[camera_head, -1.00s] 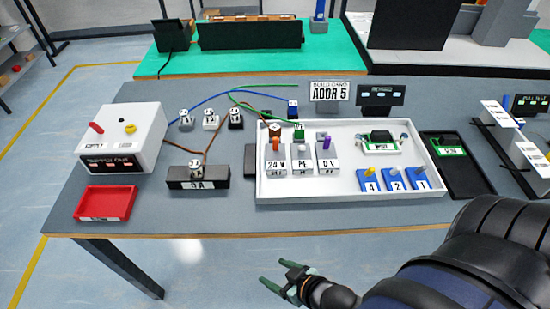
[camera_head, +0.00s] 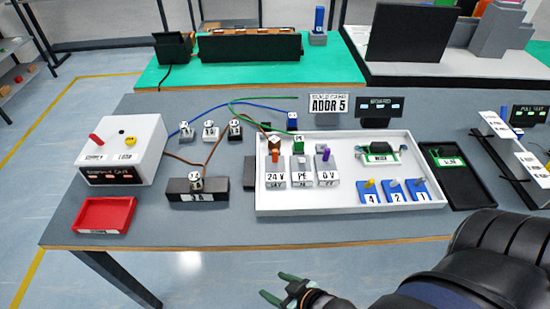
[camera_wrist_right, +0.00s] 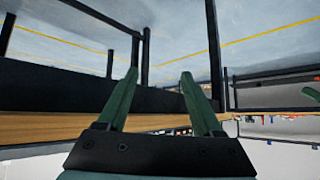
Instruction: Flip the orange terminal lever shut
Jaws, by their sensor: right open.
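The orange terminal lever (camera_head: 274,155) stands on the 24 V terminal block (camera_head: 275,178) at the left of a row in the white tray (camera_head: 300,209). Grey and purple levers stand on the PE and 0 V blocks beside it. My right gripper (camera_head: 277,286) is open and empty, in front of the table's near edge and below the tray in the head view. Its two green fingers also show apart in the right wrist view (camera_wrist_right: 160,85), with nothing between them. My left gripper is not in view.
A red tray (camera_head: 104,214) and a white supply box (camera_head: 130,150) stand at the table's left. Blue blocks numbered 4, 2 and 1 (camera_head: 393,193) sit in the white tray's front right. A black tray (camera_head: 461,190) lies to its right. Wires run behind.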

